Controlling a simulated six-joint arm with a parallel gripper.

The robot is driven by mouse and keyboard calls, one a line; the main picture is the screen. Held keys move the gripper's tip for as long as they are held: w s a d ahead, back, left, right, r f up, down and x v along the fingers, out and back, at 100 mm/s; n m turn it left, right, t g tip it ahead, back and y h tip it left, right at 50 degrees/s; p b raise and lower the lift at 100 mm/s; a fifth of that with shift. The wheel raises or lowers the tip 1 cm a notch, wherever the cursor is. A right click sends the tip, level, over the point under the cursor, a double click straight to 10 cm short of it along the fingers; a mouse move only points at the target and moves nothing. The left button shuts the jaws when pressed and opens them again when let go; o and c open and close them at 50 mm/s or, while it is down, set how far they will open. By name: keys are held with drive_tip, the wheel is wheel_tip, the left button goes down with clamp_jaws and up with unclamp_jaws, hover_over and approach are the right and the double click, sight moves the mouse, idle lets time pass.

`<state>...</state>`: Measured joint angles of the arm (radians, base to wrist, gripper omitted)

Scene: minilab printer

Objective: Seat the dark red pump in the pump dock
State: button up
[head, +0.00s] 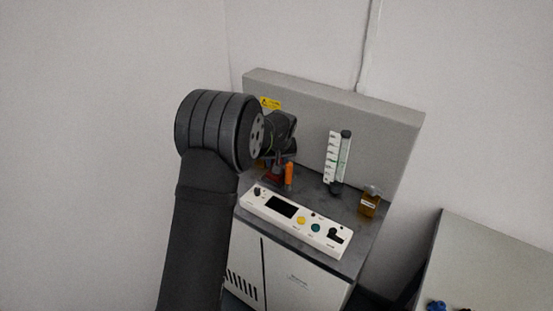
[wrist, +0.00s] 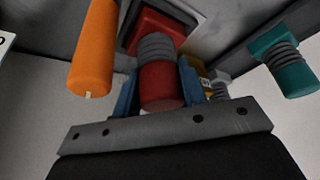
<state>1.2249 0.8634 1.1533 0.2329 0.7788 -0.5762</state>
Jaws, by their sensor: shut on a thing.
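The dark red pump (wrist: 160,86) is in the wrist view, with a red round body, a grey ribbed neck and a wider red square part above it. My gripper (wrist: 159,90) is shut on it, one blue finger at each side of the red body. In the head view a small part of the red pump (head: 271,178) shows below my gripper (head: 280,155), low over the back left of the machine top. My wrist hides most of it. I cannot make out the pump dock, or whether the pump touches it.
An orange cylinder (wrist: 93,45) stands close to the left of the pump; the head view shows it too (head: 289,173). A teal pump (wrist: 287,66) is at the right and a yellow part (wrist: 204,86) behind my right finger. A control panel (head: 293,222), a white-scaled tube (head: 338,160) and an amber bottle (head: 369,203) stand nearby.

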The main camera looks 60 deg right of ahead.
drive_tip(key=o, duration=1.3)
drive_tip(key=shift+f, duration=0.1)
drive_tip(key=shift+r, duration=4.55)
wheel_tip(320, 180, down, 8)
drive_tip(key=shift+f, duration=0.25)
